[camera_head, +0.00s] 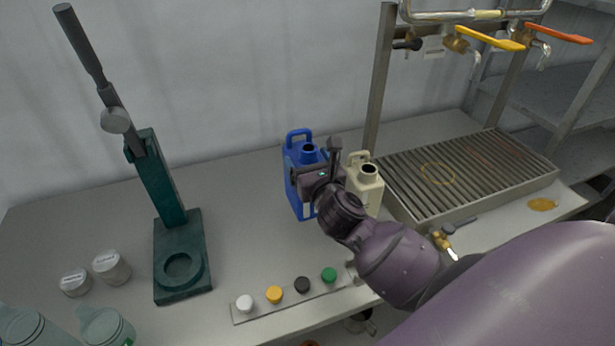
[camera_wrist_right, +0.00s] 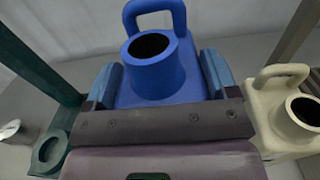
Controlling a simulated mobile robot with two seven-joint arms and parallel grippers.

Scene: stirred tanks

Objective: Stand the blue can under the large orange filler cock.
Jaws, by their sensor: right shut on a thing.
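The blue can (camera_head: 299,178) has a top handle and an open round mouth. It is upright at the middle of the bench, left of the rack. My right gripper (camera_head: 318,178) is shut on it. In the right wrist view the blue can (camera_wrist_right: 158,72) sits between the two fingers of my right gripper (camera_wrist_right: 160,82). I cannot tell whether its base touches the bench. The orange filler cock (camera_head: 558,33), with a long lever and a downward spout, hangs from the pipe at the upper right, above the slatted drip grate (camera_head: 455,178). My left gripper is not in view.
A cream can (camera_head: 367,188) stands close right of the blue can. A metal post (camera_head: 380,80) rises behind it. A yellow-levered cock (camera_head: 490,38) and a black one (camera_head: 408,44) hang left of the orange one. A green press (camera_head: 170,210) stands left; several caps (camera_head: 274,294) lie in front.

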